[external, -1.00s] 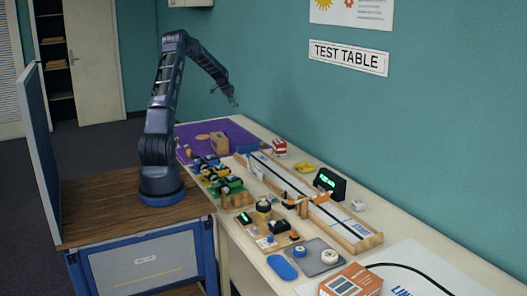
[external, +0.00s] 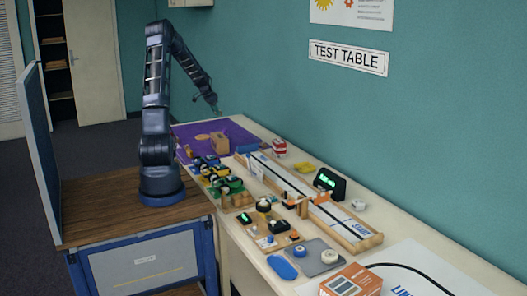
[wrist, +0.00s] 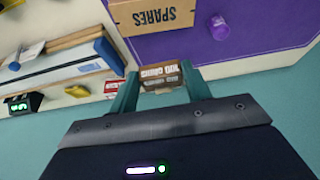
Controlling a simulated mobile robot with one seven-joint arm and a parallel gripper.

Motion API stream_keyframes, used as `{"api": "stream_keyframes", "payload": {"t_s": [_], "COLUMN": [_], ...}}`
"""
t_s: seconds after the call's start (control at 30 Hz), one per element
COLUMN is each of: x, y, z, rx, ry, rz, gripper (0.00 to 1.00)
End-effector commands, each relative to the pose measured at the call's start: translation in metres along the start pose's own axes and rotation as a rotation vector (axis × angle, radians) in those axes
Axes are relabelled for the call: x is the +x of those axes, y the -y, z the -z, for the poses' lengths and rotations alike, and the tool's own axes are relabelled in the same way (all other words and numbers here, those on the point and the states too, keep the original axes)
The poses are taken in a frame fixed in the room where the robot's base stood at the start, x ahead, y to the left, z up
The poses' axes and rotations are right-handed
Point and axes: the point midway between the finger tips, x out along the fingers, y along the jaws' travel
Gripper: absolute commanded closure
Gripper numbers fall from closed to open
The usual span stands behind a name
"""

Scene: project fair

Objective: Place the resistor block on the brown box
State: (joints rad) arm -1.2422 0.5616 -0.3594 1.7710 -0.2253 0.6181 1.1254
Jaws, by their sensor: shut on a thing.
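My gripper (wrist: 160,88) is shut on the resistor block (wrist: 160,74), a small brown block with a white lettered label, held between the teal fingertips. In the external view my gripper (external: 214,108) hangs in the air above the far end of the table; the block is too small to make out there. The brown box (wrist: 152,15), marked "SPARES", is at the top of the wrist view, beyond the fingertips and apart from the block. The brown box (external: 220,143) also shows in the external view, on the purple mat (external: 190,133).
A purple cylinder (wrist: 219,28) stands on the mat. A red and white box (external: 279,147), a yellow item (external: 303,168), a long track (external: 300,192) and a green-lit display (external: 330,183) lie nearer along the table. The teal wall runs along its right side.

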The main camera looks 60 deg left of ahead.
Motion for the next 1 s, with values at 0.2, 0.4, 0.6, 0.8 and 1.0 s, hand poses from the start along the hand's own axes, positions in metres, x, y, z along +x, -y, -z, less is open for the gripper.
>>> {"api": "stream_keyframes", "payload": {"t_s": [0.2,0.4,0.6,0.8,1.0], "x": [0.045,0.074,0.083,0.104,0.121], "y": [-0.001,0.000,0.000,-0.001,0.000], "z": [-0.019,-0.031,-0.035,-0.044,-0.050], "rx": [-0.001,0.000,0.001,-0.001,0.000], "ry": [0.001,0.001,0.001,0.002,0.001], "rz": [-0.003,-0.002,-0.001,-0.003,0.000], "gripper": [0.74,0.74,0.74,0.74,0.74]}}
